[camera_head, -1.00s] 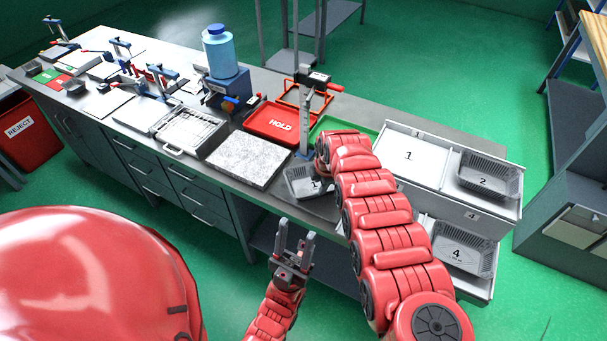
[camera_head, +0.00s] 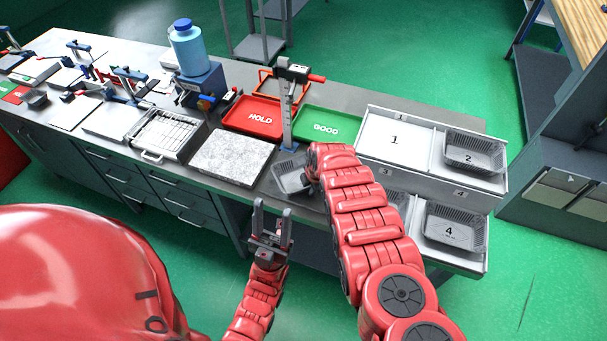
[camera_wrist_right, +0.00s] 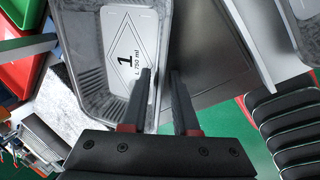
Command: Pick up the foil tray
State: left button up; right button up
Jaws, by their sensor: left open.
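The foil tray (camera_head: 288,177) is a grey, ribbed, open container on the front of the bench. My right arm hides part of it in the head view. In the right wrist view the tray (camera_wrist_right: 88,72) has a white label marked 1 on its floor. My right gripper (camera_wrist_right: 160,74) is open, its two fingers apart on either side of the tray's near side wall; I cannot tell whether they touch it. In the head view this gripper is mostly hidden by its own arm. My left gripper (camera_head: 272,208) is open and empty in front of the bench edge.
A granite slab (camera_head: 232,157) lies left of the tray. A height gauge (camera_head: 289,110) stands behind it, with a red HOLD tray (camera_head: 240,116) and green GOOD tray (camera_head: 345,126) beyond. Numbered bins (camera_head: 400,116) with further foil trays (camera_head: 472,152) are at right.

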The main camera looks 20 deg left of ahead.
jog(key=shift+a, duration=0.1)
jog(key=shift+c, duration=1.2)
jog(key=shift+a+f, duration=0.15)
jog(key=shift+a, duration=0.15)
grip_shut()
jog(key=shift+d, duration=0.2)
jog(key=shift+a, duration=0.15)
